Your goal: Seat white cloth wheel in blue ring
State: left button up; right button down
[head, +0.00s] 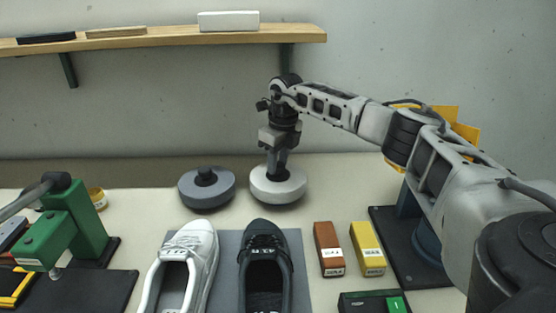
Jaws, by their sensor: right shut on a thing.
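The white cloth wheel (278,190) is a thick pale disc at the back of the table, right of a grey wheel. My right gripper (278,168) points straight down over its middle and is shut on its hub, which the fingers hide. The wheel looks level; I cannot tell whether it touches the table. No blue ring shows clearly. A dark blue round part (427,243) stands on a black base at the right, partly behind my right arm. My left gripper is not in view.
A grey wheel (208,190) with a dark knob sits close on the left. A white shoe (202,240) and a black shoe (265,240) stand on a grey mat (229,245). A brown box (328,248) and a yellow box (367,248) lie right. A green press (85,225) stands left.

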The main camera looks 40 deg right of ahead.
jog(key=shift+f, duration=0.55)
jog(key=c, duration=1.3)
grip_release()
jog(key=shift+c, duration=0.2)
